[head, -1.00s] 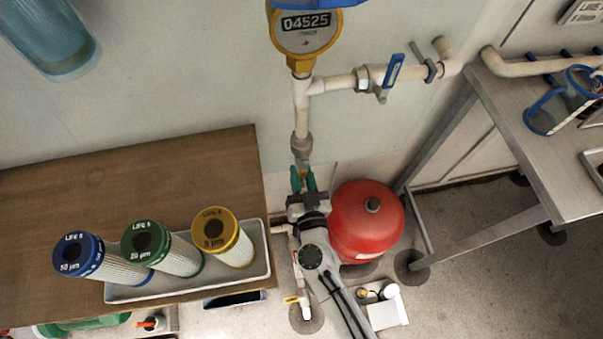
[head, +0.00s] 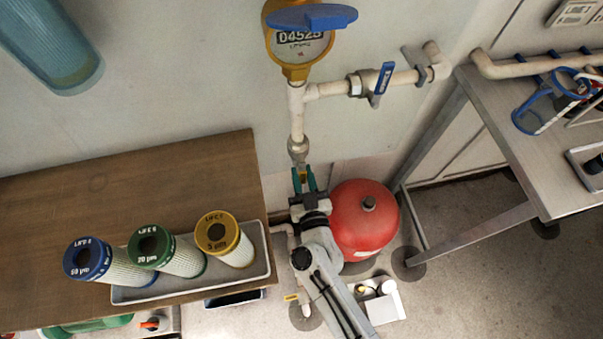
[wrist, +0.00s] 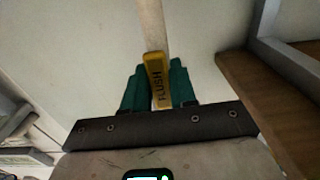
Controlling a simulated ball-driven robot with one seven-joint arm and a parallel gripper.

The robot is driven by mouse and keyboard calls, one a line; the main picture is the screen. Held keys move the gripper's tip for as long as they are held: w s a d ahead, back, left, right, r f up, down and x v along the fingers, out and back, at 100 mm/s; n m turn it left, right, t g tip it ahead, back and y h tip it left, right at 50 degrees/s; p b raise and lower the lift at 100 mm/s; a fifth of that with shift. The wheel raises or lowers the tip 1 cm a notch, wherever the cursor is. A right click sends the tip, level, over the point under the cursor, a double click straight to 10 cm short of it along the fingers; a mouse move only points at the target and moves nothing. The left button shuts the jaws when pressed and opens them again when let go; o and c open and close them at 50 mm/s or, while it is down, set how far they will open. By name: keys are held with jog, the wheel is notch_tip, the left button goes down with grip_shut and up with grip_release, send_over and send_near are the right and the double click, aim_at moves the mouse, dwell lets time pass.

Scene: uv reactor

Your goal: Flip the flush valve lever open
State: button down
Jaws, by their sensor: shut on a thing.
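The flush valve lever (wrist: 158,85) is a yellow tab marked FLUSH. In the wrist view it lies roughly in line with a pale pipe (wrist: 152,25) beyond it. My gripper (wrist: 159,84) has green fingers on both sides of the lever and is shut on it. In the head view my gripper (head: 304,178) is low on the vertical white pipe (head: 297,112), below its grey fitting. Only a small yellow bit of the lever shows there between the fingers. The valve body is mostly hidden by my gripper and arm.
A red tank (head: 362,225) stands close right of my arm. A wooden table (head: 120,190) with a tray (head: 245,278) of several filter cartridges is at left. A blue-handled valve (head: 383,80) and a yellow meter (head: 290,60) are above. A metal table (head: 520,150) stands at right.

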jog(key=c, duration=1)
grip_release()
jog(key=v, duration=1.1)
jog(key=shift+w, duration=0.15)
